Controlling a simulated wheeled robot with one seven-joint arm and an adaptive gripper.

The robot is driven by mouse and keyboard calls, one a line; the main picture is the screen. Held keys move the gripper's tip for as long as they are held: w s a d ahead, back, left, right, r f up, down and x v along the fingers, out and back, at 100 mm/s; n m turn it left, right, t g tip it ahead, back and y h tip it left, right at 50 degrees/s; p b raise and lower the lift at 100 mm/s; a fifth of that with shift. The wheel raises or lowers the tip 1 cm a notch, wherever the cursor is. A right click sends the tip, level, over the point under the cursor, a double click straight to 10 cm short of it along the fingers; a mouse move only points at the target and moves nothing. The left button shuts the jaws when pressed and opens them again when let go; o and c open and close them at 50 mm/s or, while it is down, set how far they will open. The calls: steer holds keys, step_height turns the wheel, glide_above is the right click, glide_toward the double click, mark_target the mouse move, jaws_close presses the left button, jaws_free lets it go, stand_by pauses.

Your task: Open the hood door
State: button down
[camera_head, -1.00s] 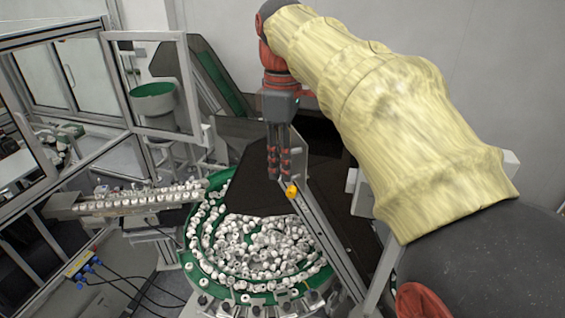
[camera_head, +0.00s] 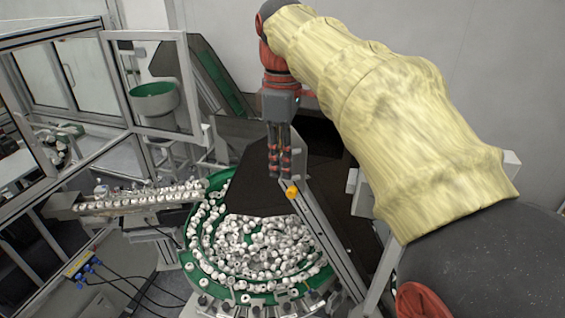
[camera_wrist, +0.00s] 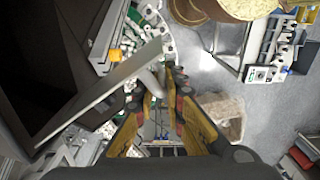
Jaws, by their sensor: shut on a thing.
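The hood door is a dark panel (camera_head: 250,197) with a grey metal frame, beside and partly over the round green feeder. Its dark face also fills the left of the wrist view (camera_wrist: 52,62). A small orange-yellow piece (camera_head: 292,190) sits on the upper end of its frame bar and shows in the wrist view (camera_wrist: 114,55). My gripper (camera_head: 280,173) points down at the upper end of this bar. In the wrist view its fingers (camera_wrist: 162,98) are shut around a grey handle (camera_wrist: 151,80) by the frame. The fingers partly hide the grip.
The green feeder bowl (camera_head: 218,278) holds many white caps below the door. A track of caps (camera_head: 150,197) runs off to the left. A framed glass enclosure (camera_head: 135,85) stands at the left, with a green-lined hopper (camera_head: 153,98) behind it. A pale wall closes the back.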

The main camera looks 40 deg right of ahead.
mark_target(298, 150)
steer(key=shift+s+d, duration=0.3)
steer(key=shift+d, duration=0.4)
steer(key=shift+s+d, duration=0.3)
steer(key=shift+d, duration=0.35)
steer(key=c, duration=1.9)
jaws_free()
steer(key=shift+s+d, duration=0.1)
steer(key=shift+d, duration=0.05)
steer(key=shift+s, duration=0.2)
steer(key=shift+w, duration=0.1)
step_height(298, 150, up, 12)
steer(key=shift+w+f, duration=0.15)
steer(key=shift+f, duration=0.05)
steer(key=shift+r, duration=0.2)
